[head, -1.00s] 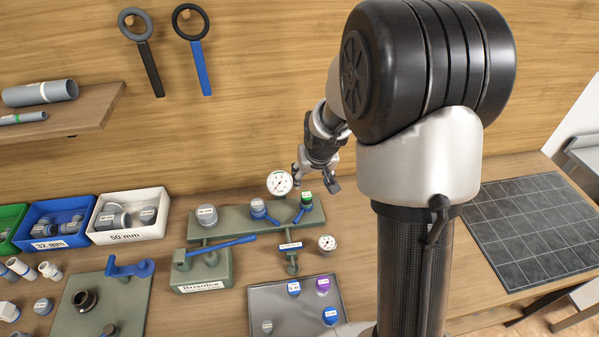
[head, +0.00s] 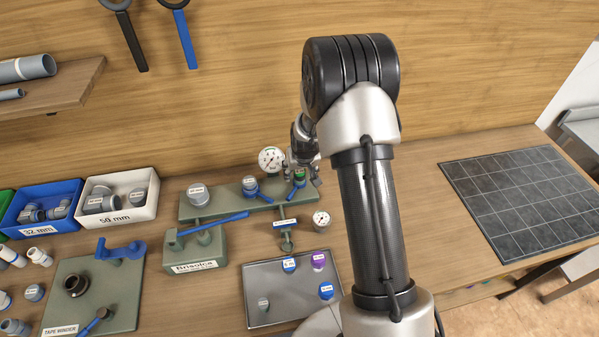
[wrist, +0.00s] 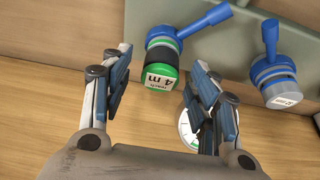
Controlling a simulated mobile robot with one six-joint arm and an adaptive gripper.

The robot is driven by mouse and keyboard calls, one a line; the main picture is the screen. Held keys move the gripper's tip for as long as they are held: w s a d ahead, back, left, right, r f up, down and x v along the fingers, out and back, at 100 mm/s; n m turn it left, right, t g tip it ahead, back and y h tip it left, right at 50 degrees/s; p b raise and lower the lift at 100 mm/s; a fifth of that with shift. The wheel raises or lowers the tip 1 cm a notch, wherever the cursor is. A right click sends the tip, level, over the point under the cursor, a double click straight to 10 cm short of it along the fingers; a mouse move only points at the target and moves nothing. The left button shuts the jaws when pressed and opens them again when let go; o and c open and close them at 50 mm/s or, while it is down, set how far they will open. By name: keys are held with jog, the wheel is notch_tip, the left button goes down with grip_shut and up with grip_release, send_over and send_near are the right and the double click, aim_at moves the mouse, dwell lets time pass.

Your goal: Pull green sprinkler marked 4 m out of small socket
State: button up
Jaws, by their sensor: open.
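The green sprinkler (wrist: 164,56) has a black band and a white label reading 4 m. It sits in a blue collar with a lever (wrist: 207,20), and the socket itself is mostly hidden. In the head view the green sprinkler (head: 299,180) stands at the right end of the green manifold (head: 222,211), partly covered by my gripper (head: 304,178). In the wrist view my gripper (wrist: 158,72) is open, with one finger on each side of the sprinkler's lower end. Gaps show on both sides; I cannot tell how deep the sprinkler is between the fingers.
A grey-capped fitting in another blue collar (wrist: 275,82) stands beside it. A pressure gauge (head: 271,160) stands close behind the manifold; its dial (wrist: 187,130) shows by the right finger. A grey tray (head: 262,312) with several caps lies in front. A dark tiled mat (head: 520,190) is clear.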

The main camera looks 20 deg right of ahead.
jog(key=shift+w+f, duration=0.1)
jog(key=shift+f, duration=0.15)
jog(key=shift+c, duration=0.4)
jog(key=c, duration=0.9)
jog(key=o, duration=1)
